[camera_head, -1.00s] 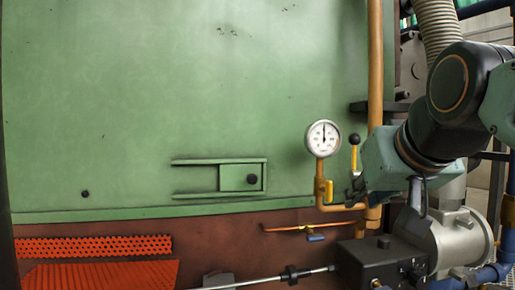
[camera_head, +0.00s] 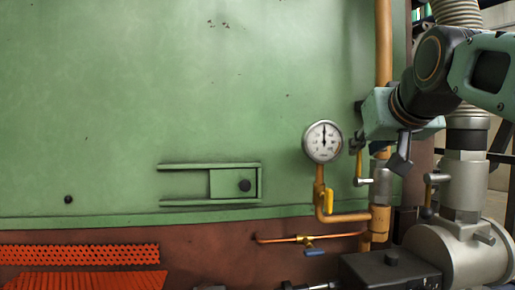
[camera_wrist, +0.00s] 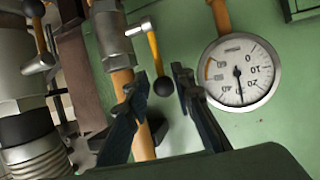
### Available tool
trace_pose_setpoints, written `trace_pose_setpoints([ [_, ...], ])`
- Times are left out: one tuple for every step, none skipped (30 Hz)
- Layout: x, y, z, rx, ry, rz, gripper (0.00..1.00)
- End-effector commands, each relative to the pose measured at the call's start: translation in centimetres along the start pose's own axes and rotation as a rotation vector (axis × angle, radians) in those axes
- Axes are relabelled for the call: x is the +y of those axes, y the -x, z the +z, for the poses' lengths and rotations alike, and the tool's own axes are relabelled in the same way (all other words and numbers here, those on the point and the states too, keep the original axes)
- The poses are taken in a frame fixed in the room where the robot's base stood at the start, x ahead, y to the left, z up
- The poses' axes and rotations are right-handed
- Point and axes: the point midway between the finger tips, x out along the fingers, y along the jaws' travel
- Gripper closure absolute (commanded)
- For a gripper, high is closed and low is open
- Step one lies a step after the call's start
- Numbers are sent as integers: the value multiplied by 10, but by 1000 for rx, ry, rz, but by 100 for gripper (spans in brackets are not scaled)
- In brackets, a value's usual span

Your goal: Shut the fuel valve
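The fuel valve has a metal body (camera_head: 381,186) on the orange vertical pipe, with a yellow lever (camera_head: 359,162) pointing up along the pipe. The lever's top is hidden behind my wrist in the head view. In the wrist view, which is upside down, the yellow lever (camera_wrist: 153,52) runs from the metal valve body (camera_wrist: 112,30) to a black ball knob (camera_wrist: 163,87). My gripper (camera_wrist: 156,79) is open, with its dark fingers on either side of the knob. I see gaps between knob and fingers, but cannot tell the depth between them.
A round pressure gauge (camera_head: 323,142) stands close left of the lever, with a small yellow handle (camera_head: 328,200) below it. A blue-handled valve (camera_head: 313,251) sits lower. Another lever (camera_head: 430,193) is at the right, by a large grey metal housing (camera_head: 462,250). The green furnace wall (camera_head: 200,100) lies behind.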

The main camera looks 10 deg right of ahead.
Motion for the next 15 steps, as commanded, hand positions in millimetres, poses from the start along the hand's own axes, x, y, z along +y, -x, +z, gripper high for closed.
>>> trace_pose_setpoints([
  [-1, -10, 0, -5, 2, -1, 77],
  [-1, -14, 0, -4, 2, -1, 77],
  [-1, -20, 0, -4, 1, -1, 77],
  [-1, -24, 0, -3, 1, -1, 77],
  [-1, -28, -1, -3, 1, -1, 77],
  [-1, -32, 0, -2, 1, -1, 77],
  [0, -34, 0, -2, 0, -1, 77],
  [0, -37, 0, -1, 0, 0, 77],
  [0, -39, 0, -1, 0, 0, 77],
  [0, -40, 0, 0, 0, -1, 77],
  [0, -42, 0, -1, 0, -1, 77],
  [0, -42, 0, 0, 0, -1, 77],
  [0, -43, 0, 0, 0, -1, 77],
  [0, -43, 0, 0, 0, 0, 77],
  [0, -43, 0, 0, 0, 0, 77],
])
